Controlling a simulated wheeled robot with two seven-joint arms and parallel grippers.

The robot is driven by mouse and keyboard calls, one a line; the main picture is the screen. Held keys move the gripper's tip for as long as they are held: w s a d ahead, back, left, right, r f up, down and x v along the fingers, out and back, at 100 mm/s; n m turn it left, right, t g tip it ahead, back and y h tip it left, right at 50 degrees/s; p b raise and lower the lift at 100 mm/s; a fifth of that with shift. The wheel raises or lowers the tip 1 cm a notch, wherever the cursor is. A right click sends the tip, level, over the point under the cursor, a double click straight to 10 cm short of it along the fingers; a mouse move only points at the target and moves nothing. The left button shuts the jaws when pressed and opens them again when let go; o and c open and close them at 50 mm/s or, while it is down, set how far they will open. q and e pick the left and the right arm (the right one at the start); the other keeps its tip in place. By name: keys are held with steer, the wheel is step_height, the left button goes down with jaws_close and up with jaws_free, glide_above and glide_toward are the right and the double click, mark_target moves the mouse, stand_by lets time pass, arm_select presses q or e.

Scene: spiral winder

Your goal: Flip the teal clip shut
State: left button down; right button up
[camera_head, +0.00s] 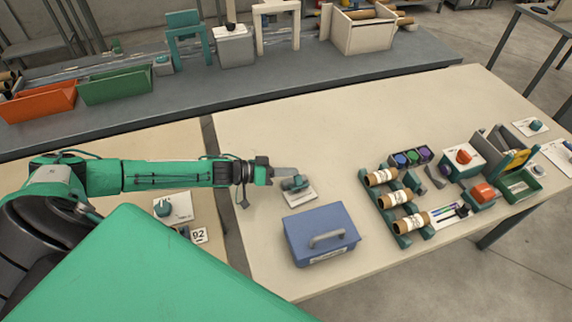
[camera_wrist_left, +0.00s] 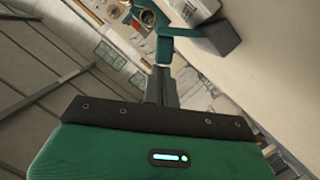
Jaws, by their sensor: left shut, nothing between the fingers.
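My left gripper (camera_head: 291,172) is shut and empty, right at the clip's far side. In the left wrist view, its fingertips (camera_wrist_left: 161,70) lie just below the teal part; I cannot tell whether they touch. The clip's angle is hard to read. My right gripper is not in view.
A blue box (camera_head: 322,234) with a handle stands just in front of the clip. A rack of labelled tubes (camera_head: 396,199) and several small devices stand at the right. The table behind the clip is clear. A gap (camera_head: 209,135) separates the two table tops.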

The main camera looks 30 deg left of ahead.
mark_target(291, 188)
arm_select(q)
steer(key=s+d+m, duration=0.1)
steer(key=d+m+y+p, duration=0.1)
steer(key=m, duration=0.1)
steer(key=shift+s+t, duration=0.4)
steer(key=shift+s+d+f+p, duration=0.15)
steer(key=shift+d+f+p, duration=0.1)
steer(key=shift+p, duration=0.2)
steer(key=shift+r, duration=0.1)
steer(key=shift+r+p, duration=0.3)
steer(key=shift+p, duration=0.05)
step_height(291, 188, up, 4)
steer(key=p, duration=0.4)
steer(key=shift+a, duration=0.1)
steer(key=b+v, duration=0.3)
steer(key=v, duration=0.6)
steer(key=shift+s+a+f+b, duration=0.15)
steer(key=shift+s+f+b, duration=0.05)
steer(key=shift+s+b, duration=0.25)
